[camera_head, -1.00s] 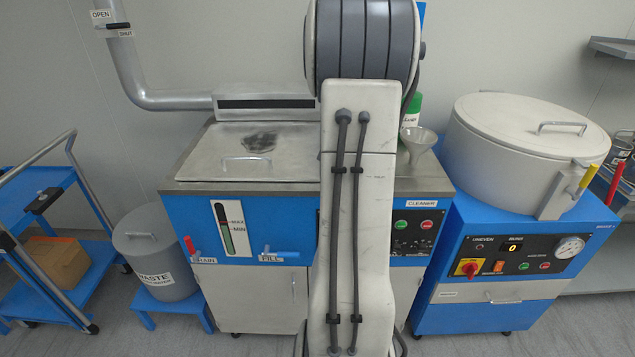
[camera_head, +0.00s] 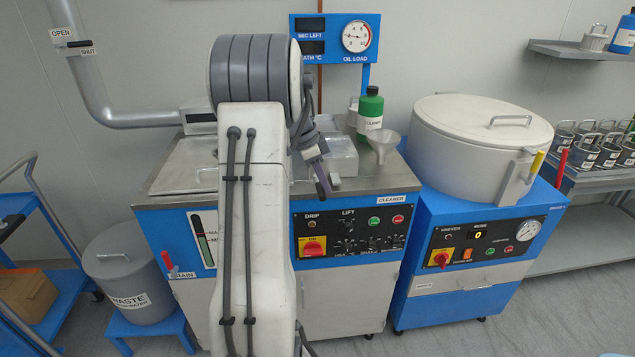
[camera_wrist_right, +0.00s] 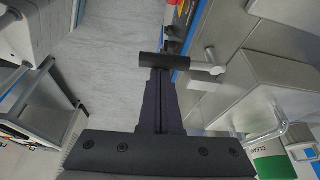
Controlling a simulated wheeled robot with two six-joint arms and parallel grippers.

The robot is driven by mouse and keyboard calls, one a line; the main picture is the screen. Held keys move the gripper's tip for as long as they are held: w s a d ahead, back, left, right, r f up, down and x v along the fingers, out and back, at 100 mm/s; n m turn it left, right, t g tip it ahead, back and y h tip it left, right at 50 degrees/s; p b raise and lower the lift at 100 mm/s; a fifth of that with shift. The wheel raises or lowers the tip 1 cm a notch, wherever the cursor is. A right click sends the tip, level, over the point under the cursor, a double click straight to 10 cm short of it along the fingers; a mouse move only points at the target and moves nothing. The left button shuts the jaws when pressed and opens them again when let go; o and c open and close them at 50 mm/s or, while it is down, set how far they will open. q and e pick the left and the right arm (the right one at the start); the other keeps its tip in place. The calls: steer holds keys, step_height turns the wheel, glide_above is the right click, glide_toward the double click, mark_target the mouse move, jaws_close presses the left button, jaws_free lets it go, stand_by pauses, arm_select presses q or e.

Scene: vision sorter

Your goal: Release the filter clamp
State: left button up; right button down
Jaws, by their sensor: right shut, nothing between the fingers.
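My right gripper (camera_head: 322,190) is shut and empty, pointing down over the front right of the steel tank top. In the right wrist view its closed fingers (camera_wrist_right: 160,78) end at a dark cylindrical bar lying crosswise. The bar (camera_wrist_right: 150,60) looks like a handle, joined to a pale metal lever (camera_wrist_right: 208,62) on its right; this may be the filter clamp. I cannot tell whether the fingertips touch it. In the head view a pale boxy housing (camera_head: 342,155) stands right beside the gripper; the clamp is not clear there. My left gripper is not in view.
A green bottle (camera_head: 370,110) and a funnel (camera_head: 383,145) stand close right of the gripper. A lidded white drum (camera_head: 480,125) is further right. The panel (camera_head: 350,235) with switches lies below. A waste bin (camera_head: 125,285) stands on the left.

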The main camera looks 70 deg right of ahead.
stand_by(0.5)
steer(key=p+v, duration=0.6)
steer(key=v, duration=0.4)
steer(key=shift+p, duration=0.4)
steer(key=shift+w, duration=0.2)
